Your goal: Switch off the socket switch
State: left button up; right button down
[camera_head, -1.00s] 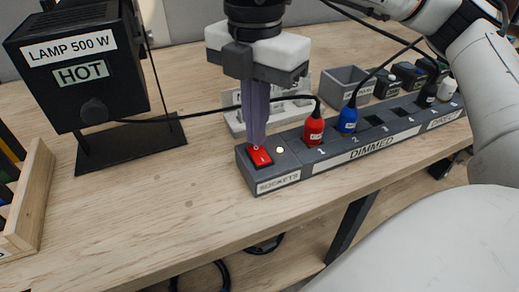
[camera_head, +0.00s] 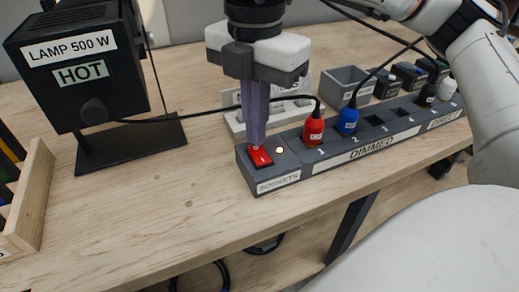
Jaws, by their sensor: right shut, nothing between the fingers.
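The red socket switch (camera_head: 261,158) sits at the left end of the grey socket strip (camera_head: 291,162), just above the SOCKETS label. A small round light (camera_head: 280,150) beside it glows pale yellow. My right gripper (camera_head: 256,146) is shut and empty, pointing straight down. Its fingertips are at the back edge of the switch, touching it or very close; I cannot tell which. They hide part of the switch's back edge. My left gripper is not in view.
A red plug (camera_head: 314,130) and a blue plug (camera_head: 347,120) stand in the strip's sockets, with cables trailing. A black lamp marked HOT (camera_head: 80,62) stands at left. A wooden rack (camera_head: 30,200) is at the left edge. The front tabletop is clear.

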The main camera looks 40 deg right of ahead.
jog(key=shift+f+b, duration=0.75)
jog(key=shift+f, duration=0.1)
dwell(0.5)
jog(key=shift+r, duration=0.1)
notch_tip(320, 180, up, 7)
jog(key=p, duration=0.5)
dwell(0.7)
